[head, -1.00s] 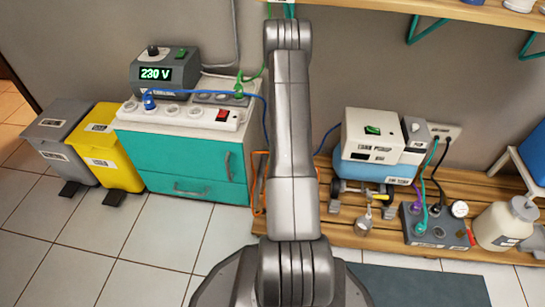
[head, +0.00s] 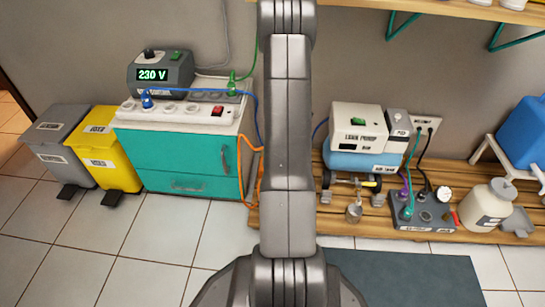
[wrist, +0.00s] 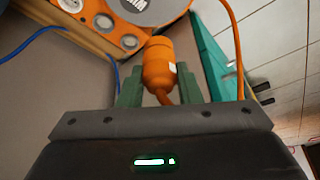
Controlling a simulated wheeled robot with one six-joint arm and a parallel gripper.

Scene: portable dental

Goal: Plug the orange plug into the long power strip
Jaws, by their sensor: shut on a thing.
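In the wrist view the orange plug (wrist: 158,65) sits between the two green fingers of my gripper (wrist: 158,85), which is shut on it. Its orange cord (wrist: 236,45) shows at the right. In the head view the long white power strip (head: 180,110) lies on top of the teal cabinet. A blue plug (head: 147,99) is in its left end, several sockets show along it, and a red switch (head: 217,111) is at its right end. My gripper and the plug do not show in the head view; an orange cord (head: 244,165) hangs beside the cabinet's right side.
Behind the strip stand a grey 230 V unit (head: 160,74) and a shorter grey strip with a green plug (head: 232,77). A pump (head: 360,135) and a socket box (head: 422,214) are on the wooden platform at right. In the wrist view an orange body with sockets (wrist: 104,22) is close.

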